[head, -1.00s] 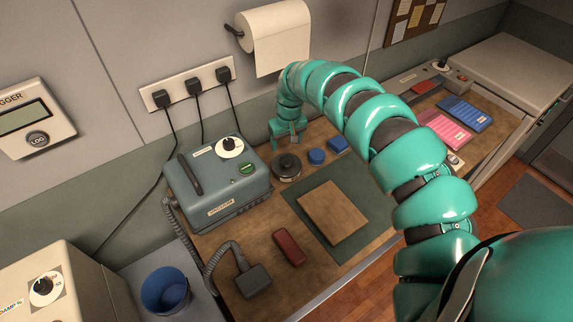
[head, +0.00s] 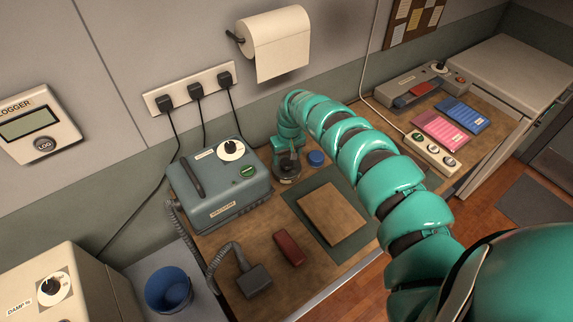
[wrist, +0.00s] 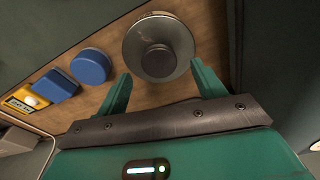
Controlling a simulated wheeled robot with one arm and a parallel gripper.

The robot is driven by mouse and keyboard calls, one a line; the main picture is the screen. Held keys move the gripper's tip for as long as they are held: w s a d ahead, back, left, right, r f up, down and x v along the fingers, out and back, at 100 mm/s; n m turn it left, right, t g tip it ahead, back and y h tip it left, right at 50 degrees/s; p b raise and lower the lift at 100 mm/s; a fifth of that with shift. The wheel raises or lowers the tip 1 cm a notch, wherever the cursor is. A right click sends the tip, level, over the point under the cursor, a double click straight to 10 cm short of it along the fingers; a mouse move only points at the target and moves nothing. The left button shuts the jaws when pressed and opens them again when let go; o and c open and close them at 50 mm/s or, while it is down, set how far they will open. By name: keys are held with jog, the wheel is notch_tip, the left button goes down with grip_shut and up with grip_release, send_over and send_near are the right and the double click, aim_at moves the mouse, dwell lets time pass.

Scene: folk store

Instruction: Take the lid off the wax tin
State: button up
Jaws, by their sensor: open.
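The wax tin (head: 287,172) stands on the workbench, to the right of the blue-grey vacuum unit; my gripper partly covers it in the head view. In the wrist view the tin's round metal lid (wrist: 133,50) with a dark knob (wrist: 158,60) faces the camera. My gripper (wrist: 158,90) is open, with its teal fingers apart. The fingertips lie at the near side of the tin, one toward each side, and nothing is held between them. In the head view my gripper (head: 287,152) is over the back of the tin. Whether the fingers touch it I cannot tell.
A round blue object (head: 316,158) stands close right of the tin; a blue block (wrist: 56,86) and yellow item (wrist: 22,101) lie farther along. The vacuum unit (head: 222,185) is close on the left. A green mat with a brown board (head: 333,217) lies in front.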

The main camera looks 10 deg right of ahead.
aim_at(287, 162)
jog(key=shift+f+p, duration=0.35)
jog(key=shift+f, duration=0.2)
jog(key=shift+w+a+f, duration=0.1)
jog(key=shift+w+f, duration=0.05)
jog(key=shift+f, duration=0.95)
jog(key=shift+c, duration=0.4)
jog(key=c, duration=1)
